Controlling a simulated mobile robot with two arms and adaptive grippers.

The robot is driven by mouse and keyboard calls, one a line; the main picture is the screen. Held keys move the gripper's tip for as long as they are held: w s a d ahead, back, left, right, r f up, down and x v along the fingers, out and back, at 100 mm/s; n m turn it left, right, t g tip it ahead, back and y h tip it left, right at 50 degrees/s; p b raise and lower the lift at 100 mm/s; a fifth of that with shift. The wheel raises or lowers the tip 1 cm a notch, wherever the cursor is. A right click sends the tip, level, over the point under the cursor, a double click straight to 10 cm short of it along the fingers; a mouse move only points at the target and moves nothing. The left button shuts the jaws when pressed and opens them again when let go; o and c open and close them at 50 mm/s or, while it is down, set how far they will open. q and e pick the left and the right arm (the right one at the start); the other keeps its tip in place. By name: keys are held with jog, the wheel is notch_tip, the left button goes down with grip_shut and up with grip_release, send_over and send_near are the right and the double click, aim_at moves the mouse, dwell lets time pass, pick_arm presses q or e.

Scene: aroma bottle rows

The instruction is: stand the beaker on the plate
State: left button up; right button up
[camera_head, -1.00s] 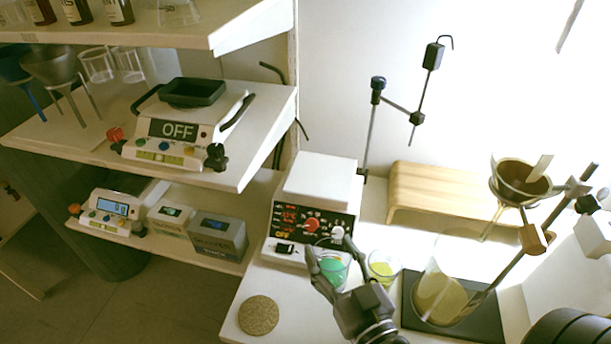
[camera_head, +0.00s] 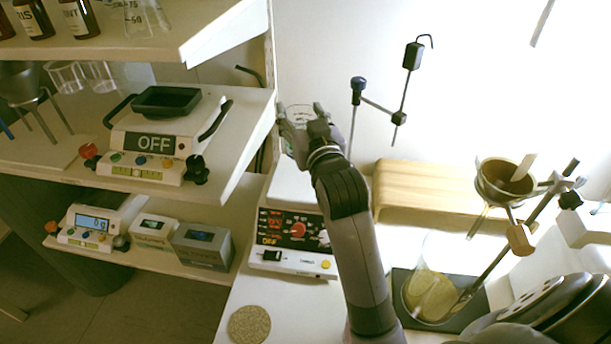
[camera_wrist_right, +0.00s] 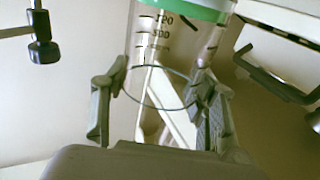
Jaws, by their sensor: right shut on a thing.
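The beaker (camera_head: 299,113) is clear glass, held by my right gripper (camera_head: 299,120) in the head view, with the arm partly in front of it. In the right wrist view the beaker (camera_wrist_right: 165,45) shows black graduation marks and a green band of liquid, between the two fingers of the right gripper (camera_wrist_right: 160,105). The plate (camera_head: 287,187) is the square white top of a heating device with a black control panel. The beaker is held in the air above and behind the plate in the picture, apart from it. My arm covers the plate's right part. My left gripper is not in view.
A round cork mat (camera_head: 249,325) lies at the bench front. A shelf (camera_head: 235,160) with a balance (camera_head: 150,145) stands close left of the gripper.

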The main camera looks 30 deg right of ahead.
jog(key=w+d+r+h, duration=0.1)
jog(key=w+d+r, duration=0.2)
jog(key=r, duration=0.6)
jog(key=shift+m, duration=0.4)
jog(key=f+b, duration=0.1)
jog(key=f, duration=1.9)
jog(key=shift+a+f, duration=0.1)
jog(key=shift+a, duration=0.1)
jog(key=o, duration=1.7)
jog(key=shift+f, duration=0.15)
jog(key=shift+o, duration=0.2)
